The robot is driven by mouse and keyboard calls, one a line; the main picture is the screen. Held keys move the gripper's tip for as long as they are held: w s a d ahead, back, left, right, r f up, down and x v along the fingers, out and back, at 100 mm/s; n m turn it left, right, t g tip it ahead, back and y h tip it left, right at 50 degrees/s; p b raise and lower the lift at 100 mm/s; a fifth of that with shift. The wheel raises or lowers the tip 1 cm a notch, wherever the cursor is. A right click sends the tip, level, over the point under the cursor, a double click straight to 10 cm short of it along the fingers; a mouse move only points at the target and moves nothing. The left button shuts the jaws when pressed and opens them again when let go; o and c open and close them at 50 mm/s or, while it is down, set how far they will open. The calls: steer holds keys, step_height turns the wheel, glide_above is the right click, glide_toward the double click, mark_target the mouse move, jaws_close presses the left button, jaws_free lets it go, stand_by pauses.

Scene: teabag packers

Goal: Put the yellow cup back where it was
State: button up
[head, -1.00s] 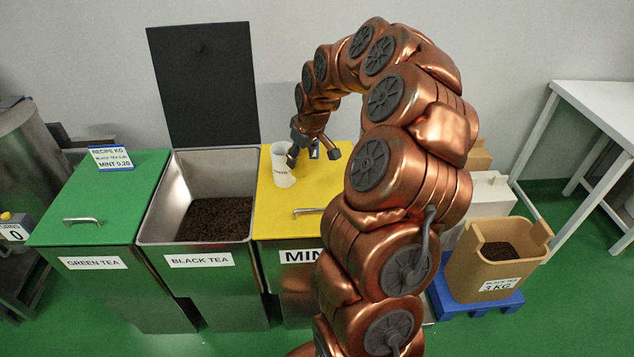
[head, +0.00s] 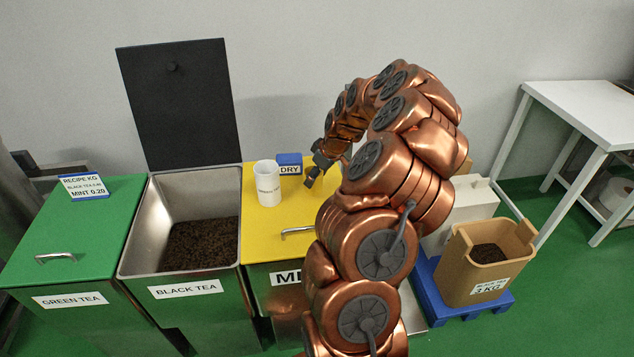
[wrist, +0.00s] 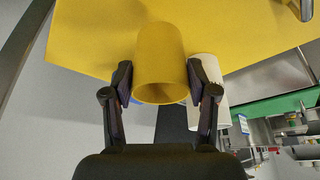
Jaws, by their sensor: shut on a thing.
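The yellow cup (wrist: 160,55) is between the two fingers of my gripper (wrist: 159,80) in the wrist view, and the gripper is shut on it. The yellow lid (wrist: 95,35) of the mint bin is behind the cup; whether the cup touches it I cannot tell. In the head view my gripper (head: 314,178) is over the right part of the yellow lid (head: 262,232), partly behind my arm. The yellow cup cannot be made out there.
The green lid (head: 75,225) is shut.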

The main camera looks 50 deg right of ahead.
mark_target(320, 179)
step_height(320, 179, down, 3)
steer(key=shift+r+p, duration=0.1)
steer(key=shift+p, duration=0.4)
steer(key=shift+d+f, duration=0.1)
steer(key=shift+f, duration=0.2)
steer(key=shift+f+b, duration=0.25)
steer(key=shift+b, duration=0.05)
steer(key=o, duration=0.9)
steer(key=shift+r, duration=0.1)
steer(key=shift+o, duration=0.2)
